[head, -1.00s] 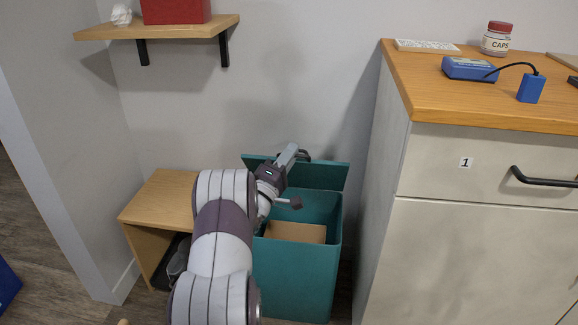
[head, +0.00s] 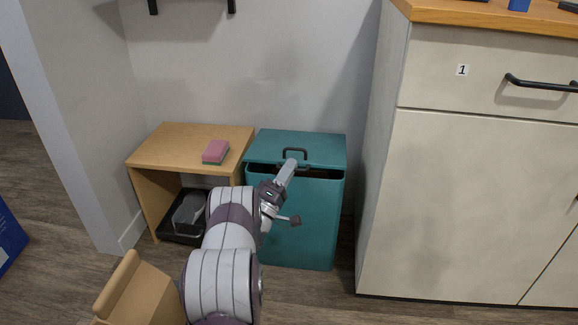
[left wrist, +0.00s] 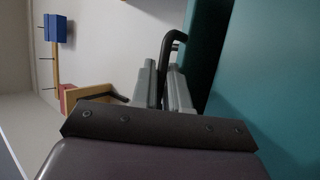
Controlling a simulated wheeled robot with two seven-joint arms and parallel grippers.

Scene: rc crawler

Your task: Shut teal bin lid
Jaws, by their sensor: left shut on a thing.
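The teal bin (head: 305,235) stands on the floor between a low wooden bench and a cabinet. Its teal lid (head: 325,148) is swung down low over the opening, and a dark gap shows beneath its front edge. The black lid handle (head: 296,152) stands up from the lid. My left gripper (head: 289,170) is at the handle. In the left wrist view, the fingers (left wrist: 164,88) are shut on the black handle (left wrist: 170,45), with the teal lid at the right. The fingers hide part of the handle. My right gripper is not in view.
The wooden bench (head: 180,147) left of the bin carries a pink sponge (head: 215,152), with a black tray (head: 180,235) below. The pale cabinet (head: 460,200) stands close on the right. A tan box-like object (head: 140,295) is at the bottom left.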

